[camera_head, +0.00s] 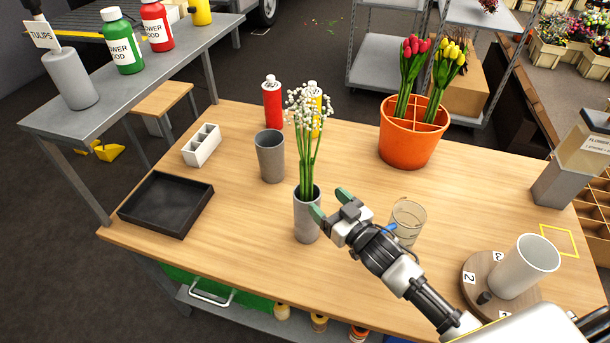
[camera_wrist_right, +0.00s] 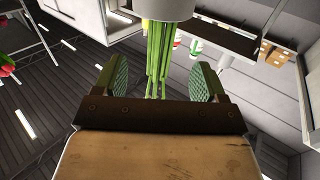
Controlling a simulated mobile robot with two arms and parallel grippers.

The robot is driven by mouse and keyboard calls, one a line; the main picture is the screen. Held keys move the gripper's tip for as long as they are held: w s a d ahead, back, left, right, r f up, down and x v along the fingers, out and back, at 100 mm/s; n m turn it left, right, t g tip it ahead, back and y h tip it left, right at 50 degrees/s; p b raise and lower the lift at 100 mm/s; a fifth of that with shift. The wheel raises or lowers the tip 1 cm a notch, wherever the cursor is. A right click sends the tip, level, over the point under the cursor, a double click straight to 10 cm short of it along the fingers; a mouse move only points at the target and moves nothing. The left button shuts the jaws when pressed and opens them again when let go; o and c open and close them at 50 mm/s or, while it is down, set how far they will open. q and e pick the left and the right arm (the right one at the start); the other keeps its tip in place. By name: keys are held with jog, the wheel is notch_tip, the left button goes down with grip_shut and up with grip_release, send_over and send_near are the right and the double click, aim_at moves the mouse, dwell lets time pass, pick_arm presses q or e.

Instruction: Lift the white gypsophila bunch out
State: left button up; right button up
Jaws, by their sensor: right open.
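The white gypsophila bunch (camera_head: 308,125) stands upright in a grey vase (camera_head: 307,218) near the table's front middle. Its green stems rise above the rim. My right gripper (camera_head: 330,204) is open and empty just to the right of the vase, near rim height. In the right wrist view, the stems (camera_wrist_right: 163,62) line up between the two open green-padded fingers (camera_wrist_right: 155,80), and the pale vase (camera_wrist_right: 168,9) is at the top edge. I cannot tell whether the stems are within the fingers' reach. The flower heads are hidden there. My left gripper is not in view.
An empty grey cup (camera_head: 270,158) stands behind left, near a red bottle (camera_head: 272,105). A glass (camera_head: 407,222) is close beside my right wrist. An orange bucket (camera_head: 410,146) holds tulips.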

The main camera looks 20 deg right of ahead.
aim_at(313, 185)
jog(key=x, duration=0.3)
jog(key=shift+w+a+p, duration=0.1)
jog(key=shift+w+p, duration=0.2)
jog(key=x, duration=0.1)
jog(key=p+x, duration=0.1)
jog(key=x, duration=0.1)
jog(key=p+x, duration=0.1)
jog(key=shift+w+r, duration=0.2)
jog(key=shift+r, duration=0.05)
jog(key=shift+w+a+f, duration=0.15)
jog(key=shift+w+a, duration=0.05)
jog(key=shift+w, duration=0.2)
jog(key=shift+s, duration=0.1)
jog(key=shift+c, duration=1.1)
jog(key=c, duration=0.9)
